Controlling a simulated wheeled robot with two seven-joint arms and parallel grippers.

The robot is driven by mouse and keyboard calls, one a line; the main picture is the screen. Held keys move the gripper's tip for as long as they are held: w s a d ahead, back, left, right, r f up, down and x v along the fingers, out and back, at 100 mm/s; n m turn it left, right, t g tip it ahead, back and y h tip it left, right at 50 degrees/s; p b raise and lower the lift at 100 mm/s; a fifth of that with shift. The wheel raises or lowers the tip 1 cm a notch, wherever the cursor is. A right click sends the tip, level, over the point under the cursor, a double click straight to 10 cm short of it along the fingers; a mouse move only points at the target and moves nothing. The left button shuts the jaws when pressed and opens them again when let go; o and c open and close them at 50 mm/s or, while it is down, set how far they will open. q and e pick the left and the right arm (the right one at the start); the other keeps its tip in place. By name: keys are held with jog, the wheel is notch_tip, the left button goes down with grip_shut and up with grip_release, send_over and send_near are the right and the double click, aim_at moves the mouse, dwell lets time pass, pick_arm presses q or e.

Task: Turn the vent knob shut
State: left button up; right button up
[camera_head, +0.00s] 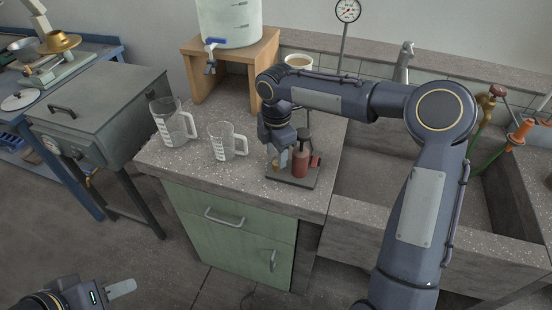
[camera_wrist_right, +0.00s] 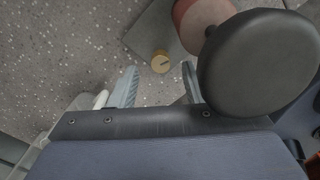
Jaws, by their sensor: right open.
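The vent knob (camera_wrist_right: 160,62) is a small round brass knob with a dark line on its face, at the edge of a dark base plate (camera_wrist_right: 150,30). In the head view the knob (camera_head: 275,167) is small, by a red cylinder (camera_head: 299,163) on the plate. My right gripper (camera_head: 283,160) points down over the plate's left side. In the wrist view its fingers are spread, with the knob between and just beyond their tips; I cannot tell whether they touch it. My left gripper (camera_head: 121,288) is at the bottom left, away from the bench; its jaw opening is unclear.
Two clear measuring jugs (camera_head: 172,122) (camera_head: 228,143) stand left of the device. Behind is a wooden stand (camera_head: 204,88) with a white tank (camera_head: 229,22). A sink basin (camera_head: 375,165) lies right. A black round top (camera_wrist_right: 258,62) fills the wrist view's right.

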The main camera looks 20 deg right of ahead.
aim_at(276, 165)
jog(key=shift+f, duration=1.3)
grip_shut()
